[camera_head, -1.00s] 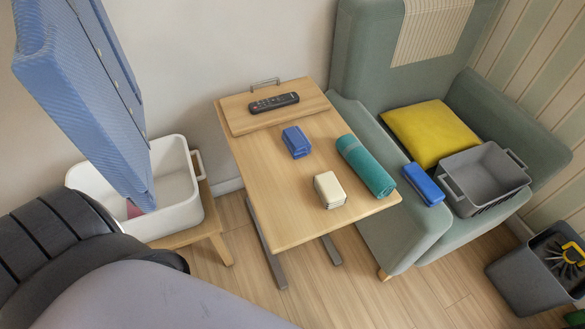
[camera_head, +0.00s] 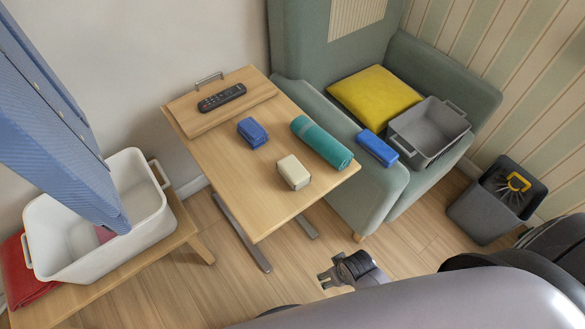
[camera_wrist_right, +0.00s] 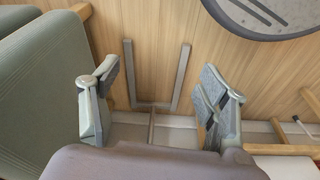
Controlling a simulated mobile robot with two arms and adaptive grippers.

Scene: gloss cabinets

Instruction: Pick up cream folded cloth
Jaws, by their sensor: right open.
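The cream folded cloth (camera_head: 293,173) is a small block-shaped bundle near the front edge of the wooden table (camera_head: 222,167). My right gripper (camera_head: 325,279) is open and empty, low over the floor in front of the table and apart from the cloth. In the right wrist view its two fingers (camera_wrist_right: 160,105) stand wide apart, with floor and the table's grey metal leg frame (camera_wrist_right: 184,75) beyond them. The cloth does not show in the right wrist view. My left gripper is not in view.
A blue folded cloth (camera_head: 252,132), a rolled teal towel (camera_head: 321,142) and a remote (camera_head: 221,97) share the table. The green armchair (camera_head: 365,200) stands close on the right, holding a blue bundle (camera_head: 377,148) and a grey basket (camera_head: 430,130). A white tub (camera_head: 75,255) stands left.

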